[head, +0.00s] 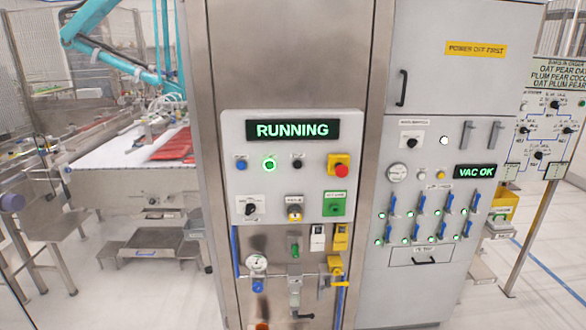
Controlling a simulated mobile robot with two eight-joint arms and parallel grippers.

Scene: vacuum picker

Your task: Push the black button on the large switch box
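The large switch box (245,188) is a light grey panel on a steel column in the middle of the head view. A lit green "RUNNING" display (292,130) tops it. The black button (297,161) sits in the upper row. To its left are a lit green button (269,164) and a blue button (240,164). To its right is a red button on a yellow base (340,168). Below are a black rotary knob (251,208), a key switch (294,210) and a green block (334,204). Neither of my grippers is in view.
A grey cabinet (430,120) with several blue levers and a "VAC OK" display (474,171) stands right of the column. A gauge (257,264) and valves hang below the box. At left are a conveyor (130,155) and a teal robot arm (110,58).

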